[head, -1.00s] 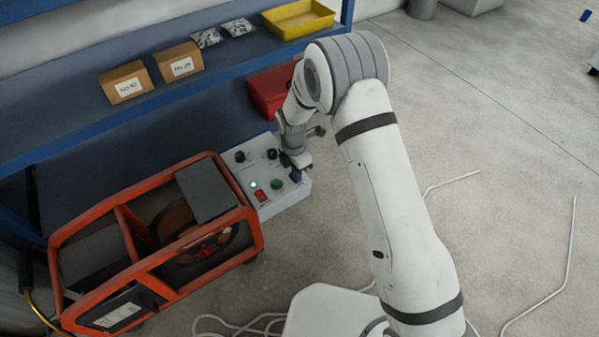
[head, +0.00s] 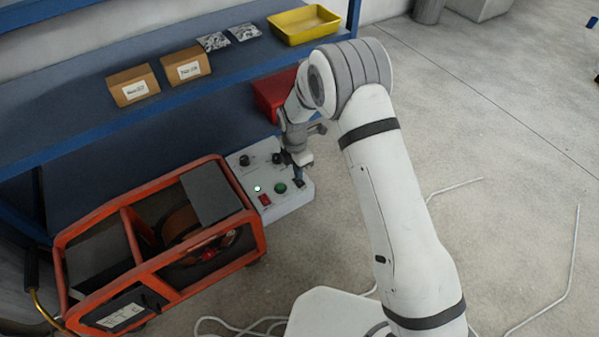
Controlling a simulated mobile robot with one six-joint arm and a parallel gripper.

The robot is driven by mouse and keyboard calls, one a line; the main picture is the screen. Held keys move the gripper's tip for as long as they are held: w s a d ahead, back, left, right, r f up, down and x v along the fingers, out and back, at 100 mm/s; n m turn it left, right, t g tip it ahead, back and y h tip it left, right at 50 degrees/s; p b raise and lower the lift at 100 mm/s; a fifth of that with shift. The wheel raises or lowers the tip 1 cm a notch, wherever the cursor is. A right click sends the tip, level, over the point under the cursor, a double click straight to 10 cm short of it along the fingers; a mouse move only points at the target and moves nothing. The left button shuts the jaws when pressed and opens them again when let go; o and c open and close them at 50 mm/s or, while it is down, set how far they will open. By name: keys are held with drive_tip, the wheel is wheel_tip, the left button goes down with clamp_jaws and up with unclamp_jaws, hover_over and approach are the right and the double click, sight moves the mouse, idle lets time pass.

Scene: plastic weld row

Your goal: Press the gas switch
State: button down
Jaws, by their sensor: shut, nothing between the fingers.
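A pale grey control box (head: 290,205) stands at the right end of the orange-framed machine. No label is readable, so I cannot tell which control is the gas switch. My gripper (head: 299,181) is shut and empty, pointing down at the right side of the panel, right of the green button. It hides that part of the panel; I cannot tell whether the tip touches.
The orange-framed machine (head: 133,236) is left of the box. Behind are blue shelves (head: 60,138) with two cardboard boxes (head: 134,84), small bags and a yellow tray (head: 303,24). A red bin (head: 270,94) sits behind my wrist. Open concrete floor lies to the right.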

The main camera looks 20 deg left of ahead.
wheel_tip(320, 180, up, 12)
drive_tip(key=a+p, duration=0.1)
drive_tip(key=p, duration=0.2)
drive_tip(key=shift+w+a+r+p, duration=0.15)
drive_tip(key=shift+w+r+p, duration=0.15)
drive_tip(key=shift+w, duration=0.15)
drive_tip(key=s+d+r+m+t, duration=0.1)
drive_tip(key=s+d+r+m, duration=0.1)
drive_tip(key=d+r+m, duration=0.7)
drive_tip(key=s+d+r+m, duration=0.35)
drive_tip(key=d+r, duration=0.45)
drive_tip(key=d, duration=0.4)
drive_tip(key=s+d+r+m+t+y, duration=0.1)
drive_tip(key=s+d+r+m, duration=0.3)
drive_tip(key=s+d+m, duration=0.9)
drive_tip(key=s+m, duration=0.2)
drive_tip(key=s, duration=0.1)
drive_tip(key=shift+d, duration=0.15)
